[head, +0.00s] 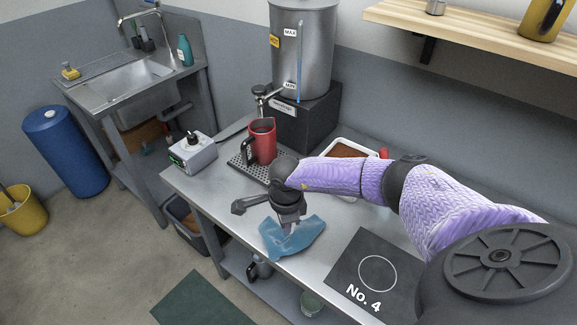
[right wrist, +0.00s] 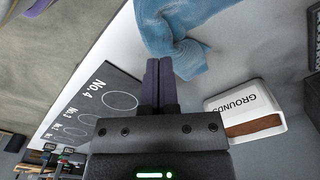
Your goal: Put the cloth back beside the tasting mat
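The blue cloth (head: 292,240) is bunched at the front part of the steel counter, left of the tasting mat and apart from it. It also fills the upper middle of the right wrist view (right wrist: 190,40). My right gripper (head: 289,228) points down over the cloth. In the right wrist view its two fingers (right wrist: 160,75) are together, with the cloth at their tips. Whether the cloth's underside touches the counter is hard to tell. The dark tasting mat (head: 350,272), marked "No. 4" with a white circle, lies to the right; it also shows in the wrist view (right wrist: 85,90). My left gripper is out of view.
A red jug (head: 262,142) stands on a drip grate behind the gripper, below a steel urn (head: 305,50). A small grey device (head: 193,152) is at the counter's left end. A white grounds box (right wrist: 232,103) is behind my right arm. Bare counter lies between cloth and mat.

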